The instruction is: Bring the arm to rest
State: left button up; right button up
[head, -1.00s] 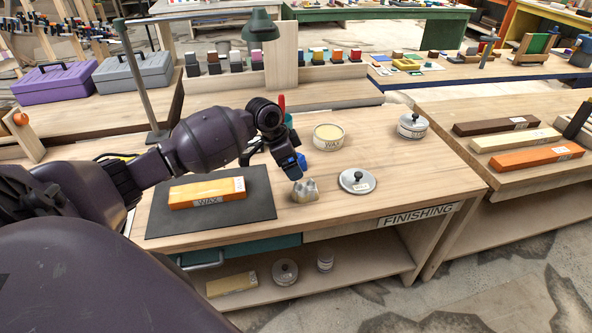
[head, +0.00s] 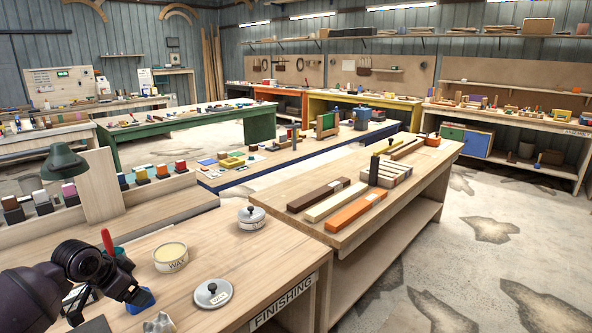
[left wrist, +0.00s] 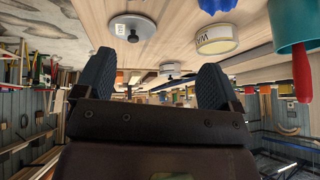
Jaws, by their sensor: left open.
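My left arm comes in at the lower left of the head view. My left gripper (head: 128,287) is over the finishing bench (head: 235,262), close to a blue object (head: 141,301). In the left wrist view the two fingers of the left gripper (left wrist: 155,80) stand apart with nothing between them. An open wax tin (head: 171,257) and a round grey lid (head: 213,293) are on the bench to the right of the gripper. They also show in the left wrist view, the lid (left wrist: 133,27) and the tin (left wrist: 217,40). My right gripper is not in view.
A closed tin (head: 252,216) stands at the bench's far side. A teal cup (left wrist: 296,32) with a red handle is near the gripper. A grey lump (head: 160,323) is at the bottom edge. A side bench (head: 345,230) bears long bars. The floor at the right is clear.

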pick_arm(q)
jog(key=w+d+t, duration=0.2)
jog(key=d+t, duration=0.2)
jog(key=s+d+f+n+t, duration=0.1)
jog(key=s+d+f+t, duration=0.2)
jog(key=s+d+f, duration=0.4)
jog(key=s+d+f+n, duration=0.1)
jog(key=s+f, duration=0.3)
jog(key=s, duration=0.4)
jog(key=s+f+n+g+y, duration=0.1)
jog(key=s+f, duration=0.3)
jog(key=s, duration=0.4)
jog(key=s+d+f+n+y, duration=0.1)
jog(key=s+f+n, duration=0.2)
jog(key=s, duration=0.6)
jog(key=shift+d+f+g, duration=0.3)
jog(key=shift+d+f, duration=0.05)
jog(key=shift+f, duration=0.35)
